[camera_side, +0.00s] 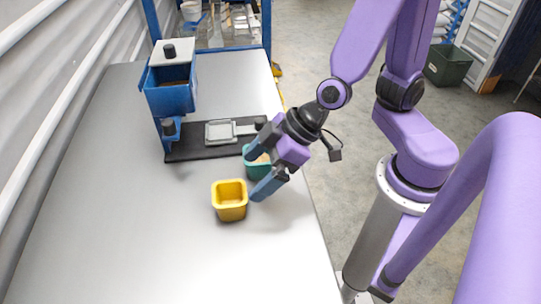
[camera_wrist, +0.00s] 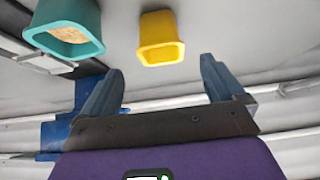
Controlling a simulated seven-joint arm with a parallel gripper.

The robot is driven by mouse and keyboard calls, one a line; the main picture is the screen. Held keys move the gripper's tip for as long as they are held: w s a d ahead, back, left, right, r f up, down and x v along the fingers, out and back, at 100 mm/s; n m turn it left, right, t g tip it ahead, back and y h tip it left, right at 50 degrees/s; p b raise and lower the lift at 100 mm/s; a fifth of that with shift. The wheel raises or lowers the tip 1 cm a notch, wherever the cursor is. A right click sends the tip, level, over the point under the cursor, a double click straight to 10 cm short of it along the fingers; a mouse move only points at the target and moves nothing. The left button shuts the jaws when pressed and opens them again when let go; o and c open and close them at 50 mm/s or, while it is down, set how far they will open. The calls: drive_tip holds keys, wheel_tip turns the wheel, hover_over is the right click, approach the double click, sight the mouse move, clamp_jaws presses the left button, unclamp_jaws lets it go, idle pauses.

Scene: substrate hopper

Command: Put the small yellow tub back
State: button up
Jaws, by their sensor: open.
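The small yellow tub (camera_side: 229,203) stands upright on the table, front left of my gripper (camera_side: 254,174). Only yellow shows inside it. In the wrist view the yellow tub (camera_wrist: 160,35) lies beyond the fingertips, apart from them and roughly centred between them. My gripper (camera_wrist: 161,70) is open, with nothing between its fingers. A teal tub (camera_side: 250,165) stands behind the yellow one, partly hidden by my gripper. In the wrist view the teal tub (camera_wrist: 85,12) is at upper left, with tan grainy material inside.
A blue hopper (camera_side: 170,98) with a white top stands at the back left. A dark base (camera_side: 190,151) beside it carries a grey plate (camera_side: 219,133). The table (camera_side: 130,240) is clear in front and to the left. A corrugated wall runs along the left.

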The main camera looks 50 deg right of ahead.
drive_tip(key=v, duration=0.3)
drive_tip(key=shift+s+d+r, duration=0.1)
drive_tip(key=shift+s+r, duration=0.05)
drive_tip(key=s+r+n+g+y, duration=0.1)
drive_tip(key=s+r+n+g, duration=0.25)
drive_tip(key=s+g, duration=0.4)
drive_tip(key=d+f+t+h, duration=0.1)
drive_tip(key=d+h, duration=0.5)
drive_tip(key=d, duration=0.7)
drive_tip(key=shift+f+t, duration=0.25)
drive_tip(key=shift+t, duration=0.4)
